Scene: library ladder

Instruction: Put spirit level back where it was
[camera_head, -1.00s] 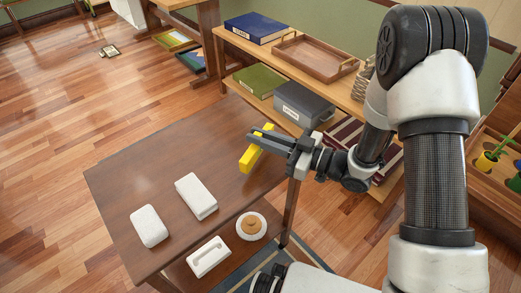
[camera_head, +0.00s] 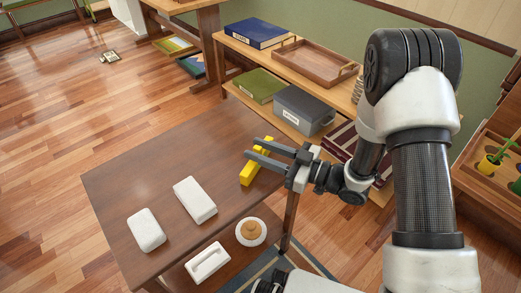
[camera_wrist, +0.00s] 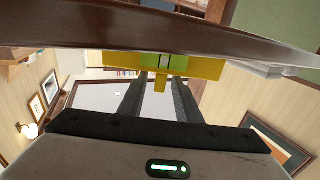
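The yellow spirit level (camera_head: 249,174) lies on the brown table (camera_head: 150,165), close to its right edge. It shows in the wrist view (camera_wrist: 207,70) as a yellow bar with a green vial section, just past my fingertips. My gripper (camera_head: 251,149) reaches in from the right at the level, its two dark fingers apart. In the wrist view my gripper (camera_wrist: 159,88) has a clear gap between the fingers, with nothing clamped there. The fingers partly cover the level in the head view.
Two white blocks (camera_head: 195,200) (camera_head: 146,230) lie on the table. A white float (camera_head: 208,263) and a round white item (camera_head: 251,231) sit on its lower shelf. Behind stands a shelf with a wooden tray (camera_head: 312,64), a grey box (camera_head: 303,109) and books.

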